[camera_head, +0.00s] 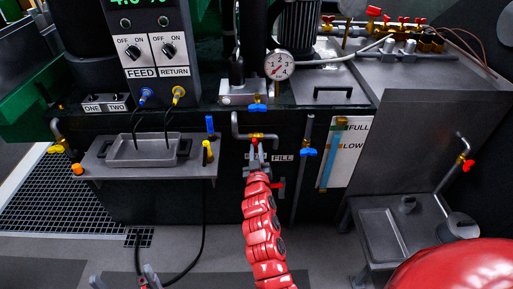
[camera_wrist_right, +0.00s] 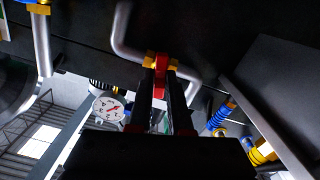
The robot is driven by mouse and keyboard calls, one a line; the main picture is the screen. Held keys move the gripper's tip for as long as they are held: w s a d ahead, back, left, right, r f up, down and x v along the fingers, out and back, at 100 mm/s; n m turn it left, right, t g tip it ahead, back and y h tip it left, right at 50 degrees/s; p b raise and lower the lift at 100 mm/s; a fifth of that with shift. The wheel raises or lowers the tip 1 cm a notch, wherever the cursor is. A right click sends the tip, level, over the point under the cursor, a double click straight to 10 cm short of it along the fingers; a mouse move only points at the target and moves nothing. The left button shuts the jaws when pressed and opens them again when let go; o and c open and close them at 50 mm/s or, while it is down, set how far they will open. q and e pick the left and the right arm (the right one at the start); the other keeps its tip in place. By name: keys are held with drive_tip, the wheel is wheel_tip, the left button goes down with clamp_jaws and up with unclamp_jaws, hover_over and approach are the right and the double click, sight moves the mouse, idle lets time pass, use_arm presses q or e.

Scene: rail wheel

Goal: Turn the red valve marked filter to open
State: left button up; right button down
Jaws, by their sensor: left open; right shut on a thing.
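The red valve handle (camera_wrist_right: 161,64) sits on a brass body in a grey pipe in the right wrist view. My right gripper (camera_wrist_right: 164,76) is shut on this handle, with one finger on each side of it. In the head view my right gripper (camera_head: 256,152) reaches up to the pipe and brass fitting (camera_head: 262,136) on the dark panel. A label behind it is mostly hidden, so I cannot read it. My left gripper (camera_head: 124,279) is open and empty at the bottom left, far from the valve.
A blue-handled valve (camera_head: 307,152) stands to the right near the FILL label (camera_head: 283,156). A pressure gauge (camera_head: 279,65) is above. A grey shelf with a tray (camera_head: 142,150) juts out at left. A level gauge (camera_head: 329,155) and slanted metal housing are at right.

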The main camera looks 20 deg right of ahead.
drive_tip(key=shift+n, duration=0.8)
